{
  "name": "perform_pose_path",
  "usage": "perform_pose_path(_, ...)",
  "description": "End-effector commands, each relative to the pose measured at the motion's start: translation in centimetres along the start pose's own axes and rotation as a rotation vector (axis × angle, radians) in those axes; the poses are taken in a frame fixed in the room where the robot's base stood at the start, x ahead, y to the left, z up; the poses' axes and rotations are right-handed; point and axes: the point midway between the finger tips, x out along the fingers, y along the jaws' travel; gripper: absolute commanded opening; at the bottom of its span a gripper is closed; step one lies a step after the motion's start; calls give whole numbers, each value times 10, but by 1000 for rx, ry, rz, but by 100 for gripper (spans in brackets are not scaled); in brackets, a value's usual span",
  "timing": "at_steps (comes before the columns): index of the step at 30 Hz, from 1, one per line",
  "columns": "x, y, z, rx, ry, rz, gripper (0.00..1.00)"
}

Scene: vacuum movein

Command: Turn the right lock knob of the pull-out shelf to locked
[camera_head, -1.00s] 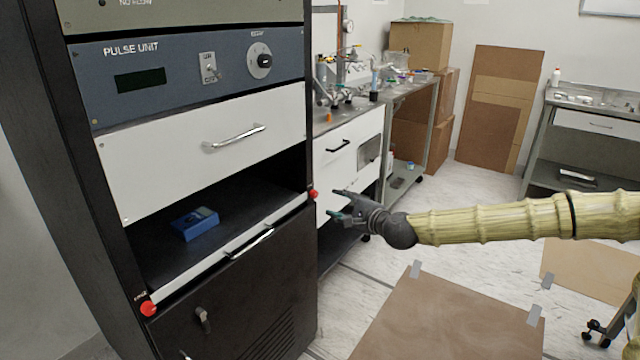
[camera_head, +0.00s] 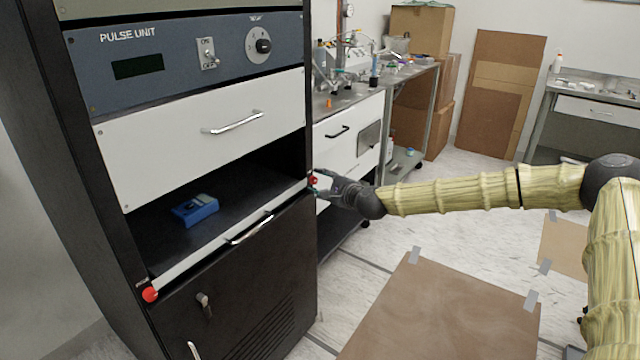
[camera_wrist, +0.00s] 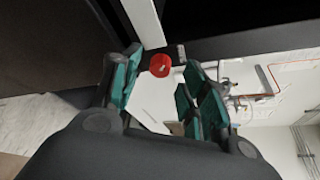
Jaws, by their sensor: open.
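The pull-out shelf (camera_head: 205,254) is a white-edged tray in the dark rack, below a white drawer. Its right lock knob (camera_head: 312,181) is small and red, at the right end of the shelf edge. My gripper (camera_head: 318,183) is at this knob, coming from the right. In the wrist view the red knob (camera_wrist: 160,65) shows just beyond and between the teal fingertips of my open gripper (camera_wrist: 158,82). Whether a finger touches it I cannot tell. The left lock knob (camera_head: 150,294) is red, at the shelf's left end.
A blue handheld device (camera_head: 195,209) lies on the shelf. A steel bench (camera_head: 345,110) with lab glassware stands right of the rack, behind my gripper. A brown board (camera_head: 440,310) is taped to the floor. Floor space right of the rack is mostly clear.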

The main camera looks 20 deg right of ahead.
Motion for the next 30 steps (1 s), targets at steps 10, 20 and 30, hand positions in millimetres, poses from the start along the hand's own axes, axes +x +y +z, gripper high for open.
perform_pose_path(10, 13, 0, 0, 1, 0, 0, 44)
perform_pose_path(20, 12, 0, -1, 1, 1, 0, 13)
perform_pose_path(30, 12, 0, -3, -12, 2, -7, 0)
